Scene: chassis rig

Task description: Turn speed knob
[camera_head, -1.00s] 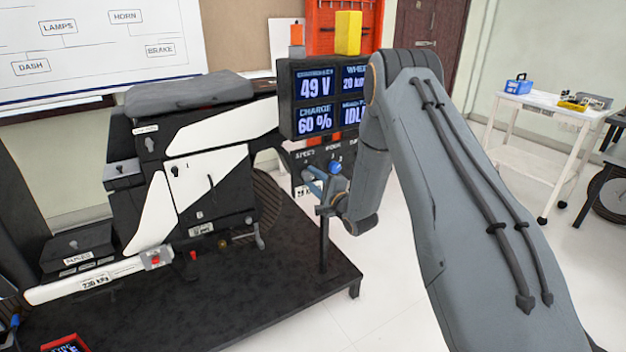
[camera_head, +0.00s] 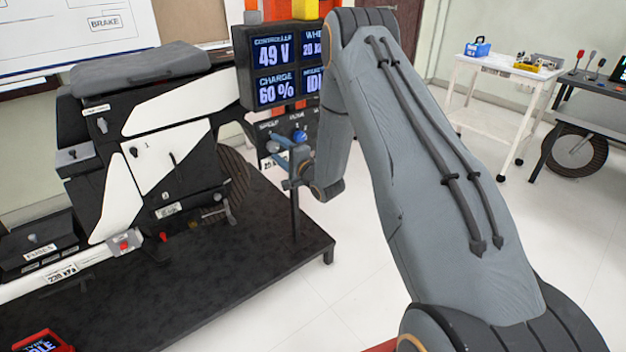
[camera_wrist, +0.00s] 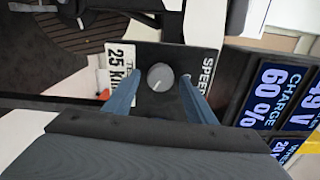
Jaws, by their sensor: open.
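The speed knob (camera_wrist: 160,77) is a small round grey knob on a dark panel (camera_wrist: 148,56) marked SPEED in the wrist view. My gripper (camera_wrist: 158,92) is open, with one blue finger on each side of the knob and a visible space between each finger and the knob. Whether the fingertips reach the panel is not clear. In the head view my gripper (camera_head: 282,158) is at the panel below the display, and it hides the knob there.
The display (camera_head: 285,65) stands above the panel, reading 49 V and 60 %. The chassis rig (camera_head: 150,150) with white covers stands on a black platform (camera_head: 200,270) to the left. A white cart (camera_head: 500,70) is at the right. Bare floor lies between.

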